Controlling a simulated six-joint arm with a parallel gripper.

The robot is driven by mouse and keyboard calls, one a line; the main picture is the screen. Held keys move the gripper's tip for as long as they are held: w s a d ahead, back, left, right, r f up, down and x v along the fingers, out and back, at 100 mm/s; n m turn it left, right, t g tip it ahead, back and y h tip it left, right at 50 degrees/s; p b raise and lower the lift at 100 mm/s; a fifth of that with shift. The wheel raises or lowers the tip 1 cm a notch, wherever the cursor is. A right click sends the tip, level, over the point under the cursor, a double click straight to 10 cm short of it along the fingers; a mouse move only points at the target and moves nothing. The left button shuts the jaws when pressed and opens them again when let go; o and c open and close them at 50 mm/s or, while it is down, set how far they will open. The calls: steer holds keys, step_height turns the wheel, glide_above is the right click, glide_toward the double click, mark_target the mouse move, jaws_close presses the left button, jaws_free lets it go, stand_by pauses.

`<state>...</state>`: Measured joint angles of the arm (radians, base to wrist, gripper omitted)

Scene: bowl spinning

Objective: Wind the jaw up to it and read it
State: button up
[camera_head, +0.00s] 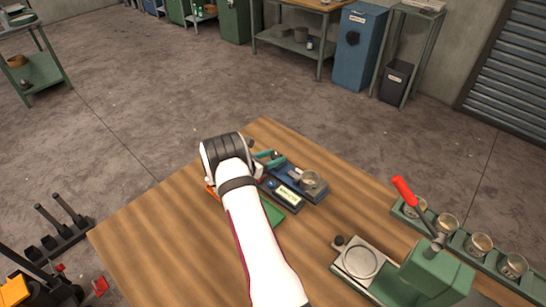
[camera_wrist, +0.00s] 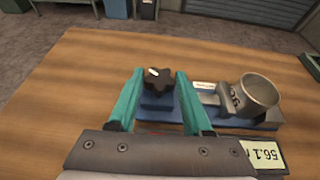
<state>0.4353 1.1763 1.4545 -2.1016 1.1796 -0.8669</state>
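A blue gauge bed (camera_head: 314,193) lies on the wooden table and also shows in the wrist view (camera_wrist: 165,115). A black lobed knob (camera_wrist: 158,80) with a white mark stands at its left end. A grey metal jaw (camera_wrist: 206,99) is beside a small metal cup (camera_wrist: 260,91) at the right end; the cup also shows in the head view (camera_head: 310,180). The readout (camera_wrist: 264,155) shows 56.1, partly cut off; it is too small to read in the head view (camera_head: 287,195). My gripper (camera_wrist: 159,72) is open, its teal fingers astride the knob. Contact cannot be told.
A green press (camera_head: 436,275) with a red-handled lever (camera_head: 404,191) and round plate stands at the table's right. Several cups sit in a green rack (camera_head: 487,262) along the right edge. Bare tabletop (camera_head: 150,225) lies left of my arm.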

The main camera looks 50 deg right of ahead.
jaws_close()
steer(key=m+g, duration=0.4)
steer(key=g, duration=0.1)
steer(key=shift+w+d+m+y, duration=0.15)
steer(key=shift+w+m+y, duration=0.15)
steer(key=shift+y, duration=0.1)
steer(key=shift+w+r, duration=0.1)
steer(key=shift+r, duration=0.05)
stand_by(0.5)
steer(key=o, duration=0.8)
jaws_free()
steer(key=v, duration=1.5)
steer(key=shift+a, duration=0.4)
